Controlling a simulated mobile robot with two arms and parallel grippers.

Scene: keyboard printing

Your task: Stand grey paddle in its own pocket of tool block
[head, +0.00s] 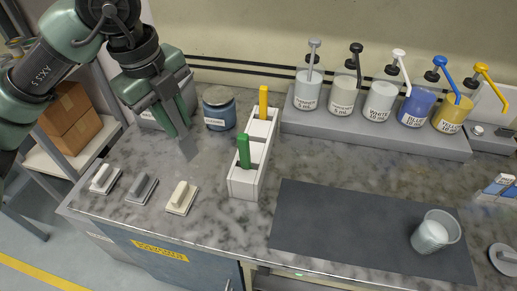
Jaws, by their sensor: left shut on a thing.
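My left gripper (176,112) is shut on the grey paddle (174,156). The paddle hangs from the fingers with its flat, lighter end down, low over the counter and left of the tool block. I cannot tell whether its tip touches the counter. The white tool block (245,187) is a long upright holder with pockets in a row. A yellow paddle (263,101) stands in its far part and a green paddle (244,150) stands nearer its front. Space between these two looks empty; the pocket floors are hidden. My right gripper is not in view.
A blue-grey jar (219,108) stands between my gripper and the block. Several small handled pads (182,198) lie at the front left. Pump bottles stand on a grey rack (375,137) behind.

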